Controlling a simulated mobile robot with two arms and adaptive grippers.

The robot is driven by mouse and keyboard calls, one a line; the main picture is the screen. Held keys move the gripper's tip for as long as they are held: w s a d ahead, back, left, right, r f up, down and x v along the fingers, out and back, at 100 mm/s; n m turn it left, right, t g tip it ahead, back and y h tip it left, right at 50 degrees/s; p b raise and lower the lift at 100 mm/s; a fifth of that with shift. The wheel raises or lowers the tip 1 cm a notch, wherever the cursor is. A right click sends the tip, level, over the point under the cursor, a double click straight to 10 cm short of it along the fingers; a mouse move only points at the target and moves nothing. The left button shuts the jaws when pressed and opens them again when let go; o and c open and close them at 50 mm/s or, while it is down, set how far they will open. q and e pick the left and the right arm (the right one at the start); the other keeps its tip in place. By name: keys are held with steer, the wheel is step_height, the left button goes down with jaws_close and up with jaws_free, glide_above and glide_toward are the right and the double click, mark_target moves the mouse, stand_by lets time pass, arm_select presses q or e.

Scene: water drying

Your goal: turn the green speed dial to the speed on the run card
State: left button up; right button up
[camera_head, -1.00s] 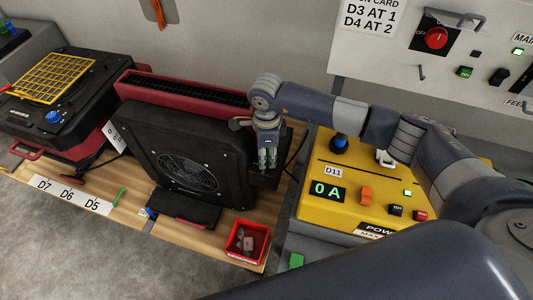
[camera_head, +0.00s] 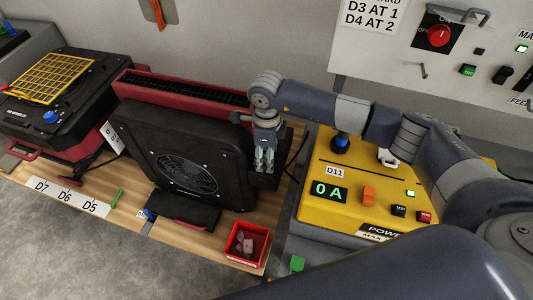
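The run card (camera_head: 375,18) is on the wall panel at the top, cut off by the picture edge; its readable lines are "D3 AT 1" and "D4 AT 2". A black fan unit (camera_head: 150,150) stands on the wooden bench. My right gripper (camera_head: 265,166) points down at the right side of this fan, in front of its dark side panel (camera_head: 258,184). Its fingers look close together, but I cannot tell whether they hold anything. I cannot make out a green speed dial; the gripper covers part of the panel. My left gripper is not in view.
A yellow power box (camera_head: 350,215) showing "0 A" stands right of the gripper, under my arm. A red bin (camera_head: 247,243) sits at the bench's front. A black and red machine (camera_head: 60,110) with a yellow grille is at left. A red rotary switch (camera_head: 438,36) is on the wall panel.

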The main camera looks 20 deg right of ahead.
steer(key=shift+r, duration=0.1)
step_height(320, 180, up, 12)
stand_by(0.5)
stand_by(0.5)
